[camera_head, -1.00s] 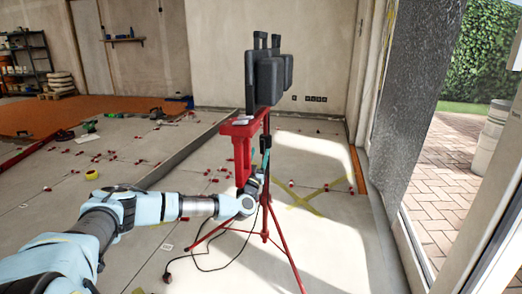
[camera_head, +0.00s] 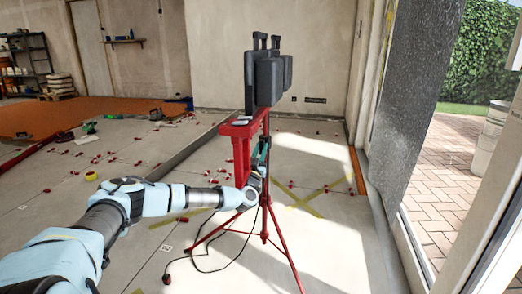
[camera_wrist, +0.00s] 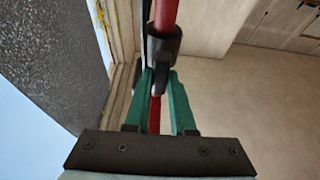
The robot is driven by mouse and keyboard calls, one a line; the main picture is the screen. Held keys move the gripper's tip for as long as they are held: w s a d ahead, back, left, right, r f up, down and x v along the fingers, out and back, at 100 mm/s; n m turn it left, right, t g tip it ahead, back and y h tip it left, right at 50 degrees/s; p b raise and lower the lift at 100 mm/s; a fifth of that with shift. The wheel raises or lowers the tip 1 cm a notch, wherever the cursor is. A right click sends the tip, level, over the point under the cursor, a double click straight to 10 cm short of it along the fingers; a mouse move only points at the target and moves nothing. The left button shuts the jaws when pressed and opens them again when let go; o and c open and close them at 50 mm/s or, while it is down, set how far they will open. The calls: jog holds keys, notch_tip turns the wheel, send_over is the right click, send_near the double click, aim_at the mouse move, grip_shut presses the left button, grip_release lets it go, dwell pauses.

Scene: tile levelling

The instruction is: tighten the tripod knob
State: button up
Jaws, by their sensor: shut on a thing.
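The red tripod (camera_head: 264,215) stands on the floor, upright, with a dark two-headed work lamp (camera_head: 268,80) on top. My gripper (camera_head: 264,147) is at its mast below the lamp, partly hidden behind a red bracket. In the wrist view, my gripper's green fingers (camera_wrist: 161,74) straddle the red mast (camera_wrist: 155,112) and close at the tripod knob (camera_wrist: 161,77), a small dark part just under the black collar (camera_wrist: 163,43). The fingers hide the knob's sides, and its turn angle cannot be read.
A black cable (camera_head: 205,262) lies loose on the floor by the tripod legs. Several small red pieces are scattered on the tiles. The glass door frame (camera_head: 395,210) is at the right.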

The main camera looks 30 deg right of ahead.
grip_shut()
jog(key=shift+m, duration=0.3)
jog(key=m+g+h+p, duration=0.1)
jog(key=m, duration=0.1)
jog(key=m+g+h+p, duration=0.1)
jog(key=m, duration=0.2)
jog(key=shift+r+p, duration=0.15)
jog(key=shift+p, duration=0.15)
jog(key=m+g+p, duration=0.2)
jog(key=m, duration=0.1)
jog(key=m+g+h+p, duration=0.1)
jog(key=m+p, duration=0.1)
jog(key=m, duration=0.2)
jog(key=shift+r+m+g, duration=0.1)
jog(key=shift+m+g, duration=0.2)
jog(key=shift+g, duration=0.1)
jog(key=m+g+p, duration=0.1)
jog(key=m+p, duration=0.1)
jog(key=m+g+p, duration=0.1)
jog(key=m+p, duration=0.2)
jog(key=shift+r+y, duration=0.1)
jog(key=shift+y, duration=0.2)
jog(key=m+p, duration=0.3)
jog(key=p, duration=0.1)
jog(key=shift+g+y, duration=0.4)
jog(key=shift+f+m+p, duration=0.25)
jog(key=shift+m+p, duration=0.35)
jog(key=shift+p, duration=0.2)
jog(key=shift+f, duration=0.1)
